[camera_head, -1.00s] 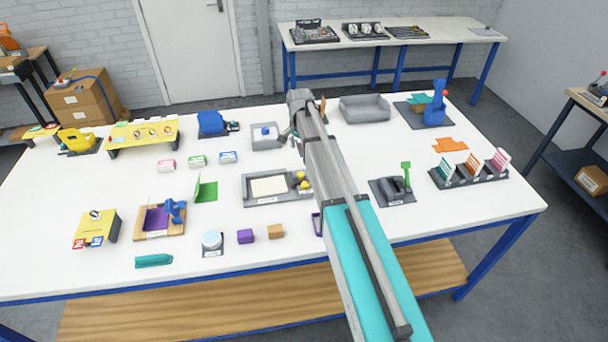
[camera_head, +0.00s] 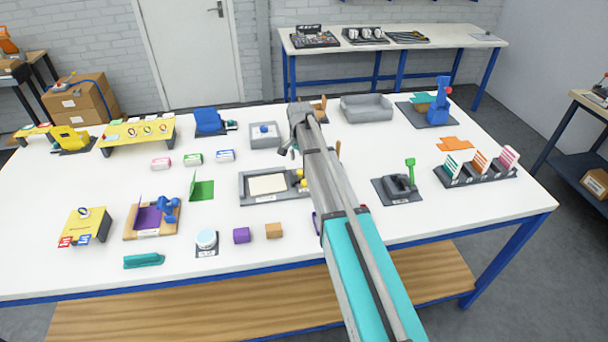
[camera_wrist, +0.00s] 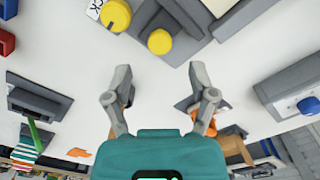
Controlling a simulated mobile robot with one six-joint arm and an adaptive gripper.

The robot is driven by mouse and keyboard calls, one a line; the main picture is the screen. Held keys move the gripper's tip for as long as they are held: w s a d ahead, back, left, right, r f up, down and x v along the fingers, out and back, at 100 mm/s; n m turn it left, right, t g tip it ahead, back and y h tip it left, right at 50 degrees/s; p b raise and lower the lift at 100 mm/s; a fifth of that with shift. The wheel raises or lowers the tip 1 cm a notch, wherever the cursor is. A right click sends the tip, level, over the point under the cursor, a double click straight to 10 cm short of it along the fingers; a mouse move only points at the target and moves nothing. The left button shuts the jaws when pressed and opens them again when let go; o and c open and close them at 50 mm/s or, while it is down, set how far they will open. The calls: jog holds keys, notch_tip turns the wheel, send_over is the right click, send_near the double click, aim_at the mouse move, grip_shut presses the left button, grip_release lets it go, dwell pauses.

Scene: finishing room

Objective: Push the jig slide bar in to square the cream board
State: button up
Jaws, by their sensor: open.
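The grey jig (camera_head: 248,199) lies mid-table with the cream board (camera_head: 267,184) flat in its recess. Yellow knobs (camera_head: 301,175) sit at its right end, partly hidden by my arm. In the wrist view two yellow knobs (camera_wrist: 160,41) stand among grey jig parts (camera_wrist: 184,18) at the top. I cannot tell clearly which grey part is the slide bar, nor whether the board touches it.
A grey box with a blue knob (camera_head: 265,137) stands behind the jig, close to my gripper. A dark block with a green lever (camera_head: 398,189) is to the right. Purple (camera_head: 241,235) and orange-brown (camera_head: 274,231) blocks lie in front. White table is bare between the fixtures.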

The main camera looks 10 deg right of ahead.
aim_at(300, 171)
jog(key=shift+f+b, duration=2.2)
jog(key=shift+f, duration=0.3)
grip_shut()
